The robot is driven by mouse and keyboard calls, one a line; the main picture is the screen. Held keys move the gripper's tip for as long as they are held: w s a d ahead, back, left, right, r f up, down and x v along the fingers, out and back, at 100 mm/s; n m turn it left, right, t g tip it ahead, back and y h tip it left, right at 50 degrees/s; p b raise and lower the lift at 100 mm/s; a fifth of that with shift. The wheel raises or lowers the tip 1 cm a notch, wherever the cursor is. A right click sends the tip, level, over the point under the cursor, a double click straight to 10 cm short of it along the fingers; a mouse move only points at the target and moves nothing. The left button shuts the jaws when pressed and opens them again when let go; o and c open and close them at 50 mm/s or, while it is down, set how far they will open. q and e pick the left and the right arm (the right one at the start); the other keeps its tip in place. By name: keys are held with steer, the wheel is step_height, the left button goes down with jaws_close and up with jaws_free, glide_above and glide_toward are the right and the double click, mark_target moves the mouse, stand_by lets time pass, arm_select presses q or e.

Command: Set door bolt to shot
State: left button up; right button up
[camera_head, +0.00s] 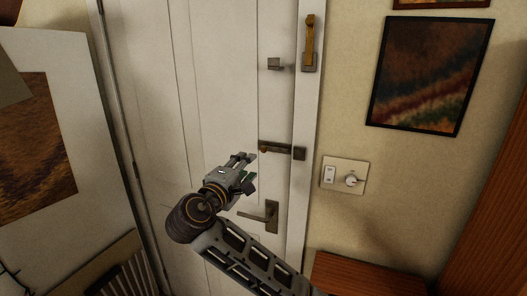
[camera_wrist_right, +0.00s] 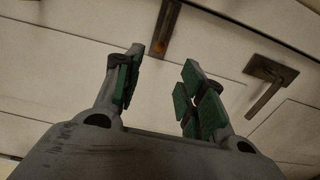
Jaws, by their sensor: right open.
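The door bolt (camera_head: 276,149) is a dark horizontal bar with a brass-coloured knob at its left end, on the white door. A dark keeper (camera_head: 299,153) sits to its right on the door frame; I cannot tell whether the bar is inside it. My right gripper (camera_head: 247,171) is open and empty, just below and left of the bolt, apart from it. In the right wrist view, the bolt (camera_wrist_right: 166,25) and its knob lie beyond the gap between the green-padded fingers (camera_wrist_right: 163,64). My left gripper is not in view.
A lever handle (camera_head: 262,215) is below the bolt, close to my right arm; it also shows in the wrist view (camera_wrist_right: 268,86). Above are a small thumb-turn (camera_head: 274,64) and a brass latch (camera_head: 309,42). A switch plate (camera_head: 344,175) and wooden furniture (camera_head: 365,278) are at right.

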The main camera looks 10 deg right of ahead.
mark_target(263, 151)
steer(key=shift+w+d, duration=0.1)
steer(key=p+x, duration=0.2)
steer(key=x, duration=1.1)
steer(key=shift+w+d, duration=0.2)
steer(key=shift+w, duration=0.05)
jaws_close()
stand_by(0.4)
